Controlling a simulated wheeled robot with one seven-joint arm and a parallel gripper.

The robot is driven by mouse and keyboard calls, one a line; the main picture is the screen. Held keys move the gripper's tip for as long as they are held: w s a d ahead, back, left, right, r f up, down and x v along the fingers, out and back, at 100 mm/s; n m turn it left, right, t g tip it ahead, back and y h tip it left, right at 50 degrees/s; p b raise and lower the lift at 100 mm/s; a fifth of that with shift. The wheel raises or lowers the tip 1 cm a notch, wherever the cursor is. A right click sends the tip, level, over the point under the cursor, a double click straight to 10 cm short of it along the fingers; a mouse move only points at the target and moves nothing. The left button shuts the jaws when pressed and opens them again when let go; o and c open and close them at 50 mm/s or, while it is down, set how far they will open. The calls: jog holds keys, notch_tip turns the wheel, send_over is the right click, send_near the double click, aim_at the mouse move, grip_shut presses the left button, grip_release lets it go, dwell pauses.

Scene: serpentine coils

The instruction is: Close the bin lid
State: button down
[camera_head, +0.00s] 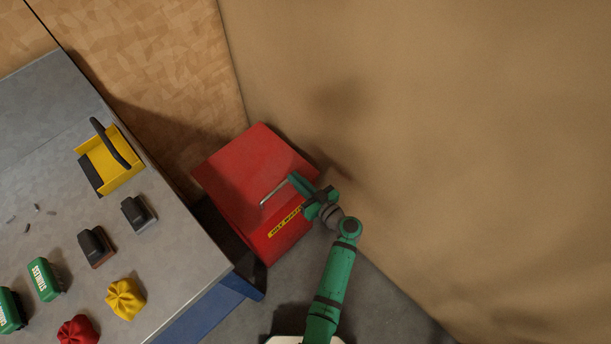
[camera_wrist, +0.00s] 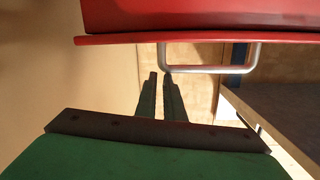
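The red bin (camera_head: 285,248) stands on the floor beside the table, with a yellow label on its front. Its red lid (camera_head: 250,160) appears to lie down flat over the box; the wrist view shows the lid's edge (camera_wrist: 120,40) close against the red body. A silver bar handle (camera_head: 275,193) is on the lid; it also shows in the wrist view (camera_wrist: 210,70). My green gripper (camera_head: 293,180) is at the handle's right end in the head view. In the wrist view its dark fingers (camera_wrist: 160,78) are close together beside the handle's left end. Contact with the handle is unclear.
A grey table (camera_head: 180,270) at the left holds a yellow carrier (camera_head: 110,160) with a black handle, dark tools, green boxes, and red and yellow knob-like pieces. A tan wall (camera_head: 430,130) stands close behind and right of the bin.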

jog(key=f, duration=0.1)
jog(key=s+f, duration=0.1)
jog(key=f, duration=0.1)
jog(key=shift+a, duration=0.15)
jog(key=r, duration=0.2)
jog(key=d+r, duration=0.1)
jog(key=r, duration=0.1)
jog(key=w+r, duration=0.1)
jog(key=r, duration=0.1)
jog(key=shift+d+r, duration=0.2)
jog(key=shift+d, duration=0.05)
jog(key=s+d+f, duration=0.4)
jog(key=s+d, duration=0.1)
jog(key=s, duration=0.1)
jog(key=shift+s+d+f, duration=0.35)
jog(key=shift+f, duration=0.05)
